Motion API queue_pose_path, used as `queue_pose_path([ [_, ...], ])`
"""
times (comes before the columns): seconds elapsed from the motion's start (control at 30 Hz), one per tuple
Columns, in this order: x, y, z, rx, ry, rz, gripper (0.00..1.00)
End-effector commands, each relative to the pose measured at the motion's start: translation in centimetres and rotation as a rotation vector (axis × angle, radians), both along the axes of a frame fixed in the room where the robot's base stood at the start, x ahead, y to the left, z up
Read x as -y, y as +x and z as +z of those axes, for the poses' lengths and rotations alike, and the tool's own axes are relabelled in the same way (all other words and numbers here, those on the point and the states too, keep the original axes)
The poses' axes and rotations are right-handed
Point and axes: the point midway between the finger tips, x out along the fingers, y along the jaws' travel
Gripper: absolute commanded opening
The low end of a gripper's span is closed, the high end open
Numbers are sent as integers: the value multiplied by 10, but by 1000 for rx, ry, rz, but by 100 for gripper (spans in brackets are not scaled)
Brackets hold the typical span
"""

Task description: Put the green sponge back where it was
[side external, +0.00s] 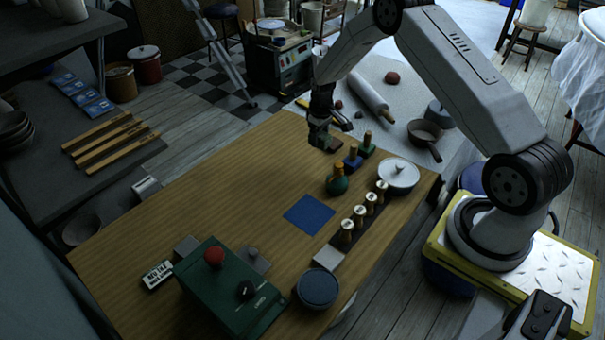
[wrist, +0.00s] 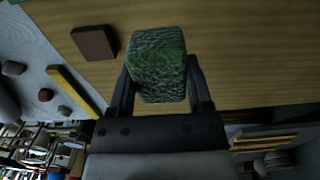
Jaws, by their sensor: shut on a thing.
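The green sponge (wrist: 157,65) is a rough-textured block held between the two fingers of my gripper (wrist: 160,88) in the wrist view. In the side view my gripper (side external: 320,132) hangs above the far end of the wooden table (side external: 230,165), and the sponge looks small and dark there, partly hidden by the fingers. The sponge appears apart from the table top, though the exact gap is hard to tell. A flat blue square (side external: 309,215) lies bare on the middle of the table.
A brown block (wrist: 95,43) lies near my gripper. A green box (side external: 225,290) stands in front. The table's left middle is clear.

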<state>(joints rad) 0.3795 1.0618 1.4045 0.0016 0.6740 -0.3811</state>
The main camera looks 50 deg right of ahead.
Motion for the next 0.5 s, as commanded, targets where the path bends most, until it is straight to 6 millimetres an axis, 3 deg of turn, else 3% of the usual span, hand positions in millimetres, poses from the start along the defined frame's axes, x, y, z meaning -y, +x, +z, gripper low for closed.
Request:
queue_pose_path([
  [0.3,-1,0,-41,-1,0,0,1],
  [0.5,-1,0,-56,0,0,0,1],
])
